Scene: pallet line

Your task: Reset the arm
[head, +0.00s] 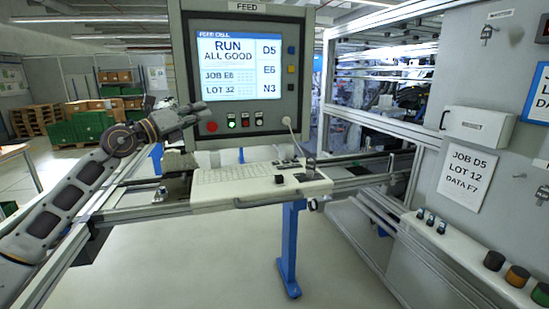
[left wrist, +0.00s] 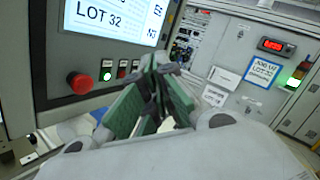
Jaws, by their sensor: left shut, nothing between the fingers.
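My left arm (head: 80,185) comes in from the left in the head view. Its gripper (head: 197,108) is raised in front of the lower left of the feed panel (head: 262,108), close to the red button (head: 212,127). In the left wrist view the gripper's green-sided fingers (left wrist: 157,68) meet at their tips and hold nothing. The red button (left wrist: 80,83) stands left of the fingers there. Whether the gripper touches the panel cannot be told. My right gripper is in neither view.
A keyboard shelf (head: 262,186) juts out below the panel on a blue post (head: 291,250). A grey cabinet (head: 480,70) and a row of coloured knobs (head: 518,276) stand at right. Green crates (head: 88,126) lie at the back left. The floor in front is clear.

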